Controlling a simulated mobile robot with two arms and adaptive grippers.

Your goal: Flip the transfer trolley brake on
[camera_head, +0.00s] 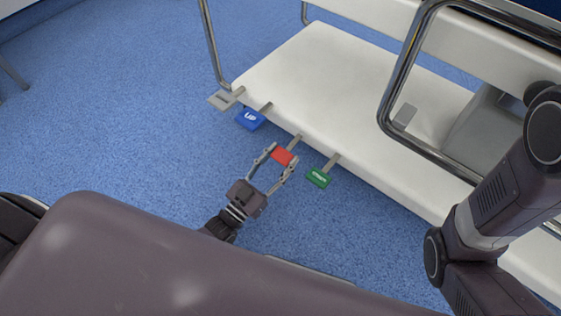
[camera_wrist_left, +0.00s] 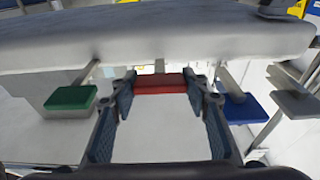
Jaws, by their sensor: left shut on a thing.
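The white transfer trolley (camera_head: 335,85) stands on a blue floor, with a row of pedals along its near lower edge. My left gripper (camera_head: 283,157) is shut on the red pedal (camera_head: 283,155), with one finger at each side of it. In the left wrist view the red pedal (camera_wrist_left: 160,84) lies between the fingertips, below the white trolley base (camera_wrist_left: 155,40). Any label on the red pedal is not readable. My right gripper is outside both views; only links of my right arm show at the right of the head view.
The green pedal (camera_head: 318,177) is close to the right of the gripper. The blue "UP" pedal (camera_head: 250,119) and a grey pedal (camera_head: 222,99) are to the left. Chrome rails (camera_head: 392,85) rise from the trolley. The floor (camera_head: 120,110) to the left is clear.

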